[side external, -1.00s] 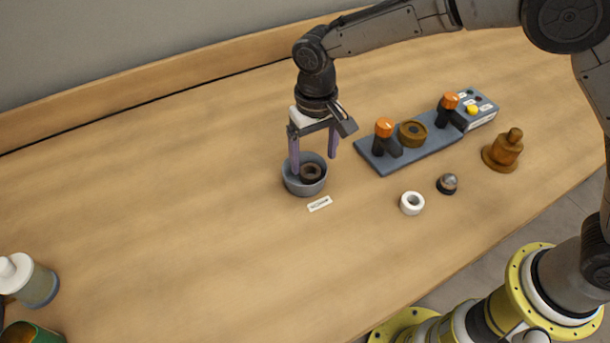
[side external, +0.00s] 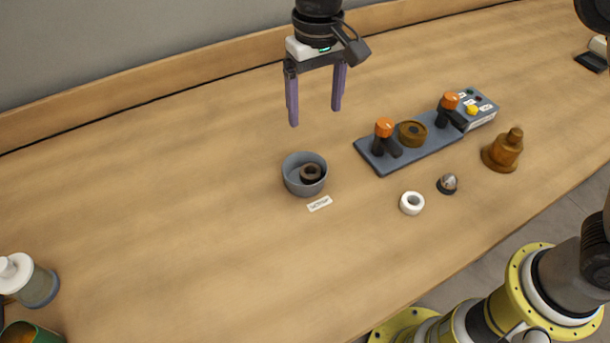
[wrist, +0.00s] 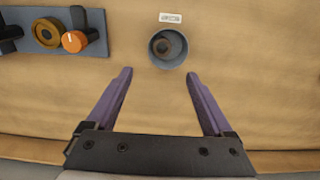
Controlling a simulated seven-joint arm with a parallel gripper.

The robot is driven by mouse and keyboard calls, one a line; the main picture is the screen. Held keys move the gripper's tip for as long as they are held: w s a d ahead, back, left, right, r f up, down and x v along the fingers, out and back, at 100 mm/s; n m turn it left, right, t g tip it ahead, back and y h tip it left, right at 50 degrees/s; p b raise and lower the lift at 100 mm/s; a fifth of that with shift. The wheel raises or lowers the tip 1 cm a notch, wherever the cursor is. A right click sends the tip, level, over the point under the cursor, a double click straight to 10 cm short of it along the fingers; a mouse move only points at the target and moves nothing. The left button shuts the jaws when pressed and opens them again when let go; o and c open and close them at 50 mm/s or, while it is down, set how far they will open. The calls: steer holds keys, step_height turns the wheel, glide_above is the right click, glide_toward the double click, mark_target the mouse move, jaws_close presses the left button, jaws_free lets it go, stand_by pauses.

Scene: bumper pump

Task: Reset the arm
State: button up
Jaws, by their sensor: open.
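My gripper (side external: 316,112) is open and empty, raised well above the table, above and slightly behind a round grey bowl (side external: 290,180). Its two purple fingers point down and are wide apart, also in the wrist view (wrist: 158,75). A dark brown ring (side external: 312,173) lies inside the bowl. In the wrist view the bowl (wrist: 155,58) with the ring (wrist: 166,45) shows beyond the fingertips, apart from them.
A grey plate (side external: 383,168) with orange-knobbed clamps (side external: 383,127) and a brass ring (side external: 412,134) adjoins a button box (side external: 480,110). A white ring (side external: 411,203), a small domed part (side external: 447,184) and a brown stepped part (side external: 503,151) stand nearby. A label (side external: 319,204) lies before the bowl. The table's left middle is clear.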

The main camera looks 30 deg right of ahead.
steer(key=shift+r, duration=0.8)
steer(key=s+d+r+m+t, duration=0.1)
steer(key=s+d+r+t, duration=0.1)
steer(key=s+d+r, duration=0.35)
steer(key=s+d+r+m+t, duration=0.1)
steer(key=s+d+r+m, duration=0.15)
steer(key=d+r, duration=0.65)
steer(key=s+d+f+t, duration=0.2)
steer(key=s+d+f, duration=0.3)
steer(key=s+d, duration=0.55)
steer(key=s+f+n, duration=0.3)
steer(key=s+f, duration=0.4)
steer(key=f, duration=0.1)
steer(key=shift+s+t, duration=0.15)
steer(key=shift+t, duration=0.15)
